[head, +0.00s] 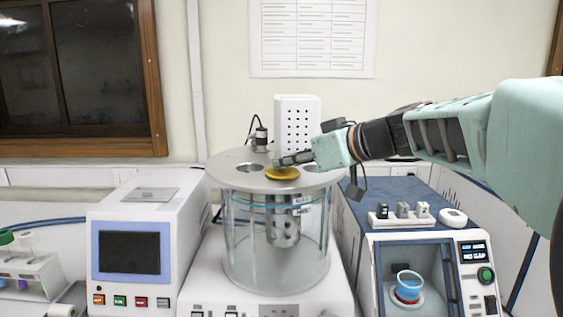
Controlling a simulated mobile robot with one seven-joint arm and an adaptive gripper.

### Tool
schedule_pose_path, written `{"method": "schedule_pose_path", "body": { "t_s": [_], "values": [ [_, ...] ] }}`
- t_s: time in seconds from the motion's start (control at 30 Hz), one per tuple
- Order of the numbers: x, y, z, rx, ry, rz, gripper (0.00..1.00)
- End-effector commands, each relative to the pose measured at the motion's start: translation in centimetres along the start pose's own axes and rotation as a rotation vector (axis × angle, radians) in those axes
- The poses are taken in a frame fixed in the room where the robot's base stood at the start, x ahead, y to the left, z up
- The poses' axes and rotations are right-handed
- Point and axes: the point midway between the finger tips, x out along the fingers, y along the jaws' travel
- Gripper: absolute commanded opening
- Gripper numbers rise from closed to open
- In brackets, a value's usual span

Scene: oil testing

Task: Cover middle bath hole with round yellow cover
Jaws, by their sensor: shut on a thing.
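The round yellow cover (283,173) is at the front middle of the bath's grey top plate (226,170), over the place of the middle hole, which I cannot see under it. Whether it sits flush or slightly above the plate cannot be told. My gripper (280,161) reaches in from the right, low over the plate, and is shut on the cover's upper part. A left hole (249,167) and a right hole (311,168) show uncovered in the plate. The clear glass bath (245,240) stands below, with a perforated metal cylinder (284,232) inside.
A white perforated box (297,125) and a small black device (261,138) stand at the back of the plate. A white instrument with a screen (133,253) is at left. A blue-topped machine (375,200) holding small items is at right, under my arm.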

Motion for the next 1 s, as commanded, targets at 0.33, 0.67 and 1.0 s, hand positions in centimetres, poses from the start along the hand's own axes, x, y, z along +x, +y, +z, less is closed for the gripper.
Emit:
{"method": "schedule_pose_path", "body": {
  "t_s": [0.33,0.67,1.0],
  "values": [
    [0.1,0.0,0.1,-0.001,0.0,0.0,0.18],
    [-1.1,0.1,0.2,-0.003,0.002,0.002,0.18],
    [-4.0,-0.1,0.0,-0.006,0.004,0.003,0.18]
  ]
}}
